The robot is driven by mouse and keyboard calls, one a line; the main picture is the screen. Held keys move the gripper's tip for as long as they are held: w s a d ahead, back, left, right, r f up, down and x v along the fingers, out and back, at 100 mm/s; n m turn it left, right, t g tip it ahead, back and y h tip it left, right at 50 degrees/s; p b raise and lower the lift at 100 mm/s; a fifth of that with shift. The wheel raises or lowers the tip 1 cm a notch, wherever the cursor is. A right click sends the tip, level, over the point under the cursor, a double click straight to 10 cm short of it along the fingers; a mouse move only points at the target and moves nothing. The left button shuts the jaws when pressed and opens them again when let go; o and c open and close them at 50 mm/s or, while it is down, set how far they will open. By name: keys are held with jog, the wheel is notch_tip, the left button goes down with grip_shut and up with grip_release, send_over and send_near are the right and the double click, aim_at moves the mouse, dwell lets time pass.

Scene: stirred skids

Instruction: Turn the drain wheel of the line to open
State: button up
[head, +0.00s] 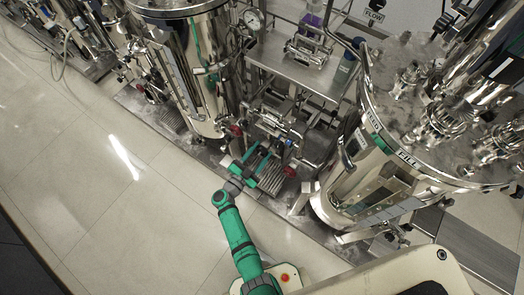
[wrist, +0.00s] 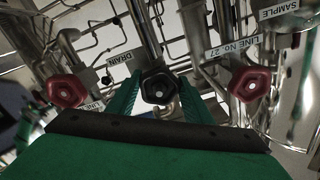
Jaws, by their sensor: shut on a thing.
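The drain wheel (wrist: 158,88) is a small black knob in the middle of the wrist view, beside a "DRAIN" tag (wrist: 118,70). My gripper (wrist: 158,97) has one green finger on each side of it and is shut on it. In the head view my gripper (head: 264,154) reaches in low among the pipes between two steel tanks. The drain wheel cannot be made out there. I cannot tell how far the wheel is turned.
A large tank (head: 370,170) stands close on the right. The pale floor (head: 110,190) at left is clear.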

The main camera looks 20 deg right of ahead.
jog(key=o, duration=1)
jog(key=shift+a, duration=0.25)
jog(key=shift+d, duration=0.1)
jog(key=v, duration=1.1)
jog(key=shift+d, duration=0.15)
